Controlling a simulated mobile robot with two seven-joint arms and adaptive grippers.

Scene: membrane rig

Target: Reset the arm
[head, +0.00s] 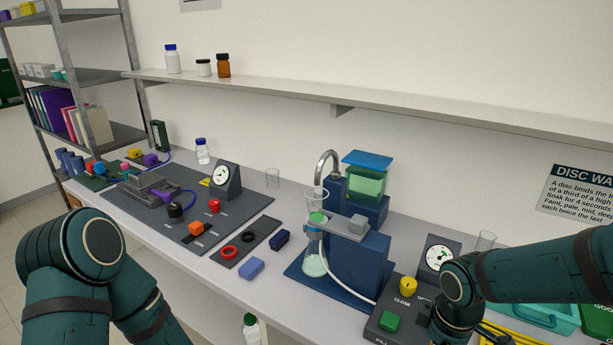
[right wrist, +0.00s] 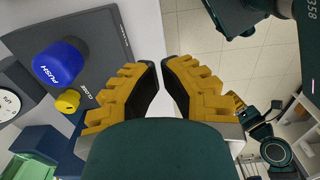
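My right arm (head: 545,272) is dark teal and comes in from the right in the head view, its wrist bent down over the dark control panel. In the right wrist view my right gripper (right wrist: 160,68) has yellow fingers with black pads. A narrow gap shows between them, with nothing held. The fingertips are over the bench edge, beside the panel (right wrist: 104,32). In the head view my left arm (head: 75,260) stands bent at the lower left, in front of the bench. Its gripper is out of view.
The panel carries a yellow knob (head: 408,285), a green button (head: 389,321) and a blue push button (right wrist: 60,62). The blue rig (head: 358,262) with a glass flask (head: 315,263) stands left of it. A teal tray (head: 545,316) lies at right, partly behind my right arm.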

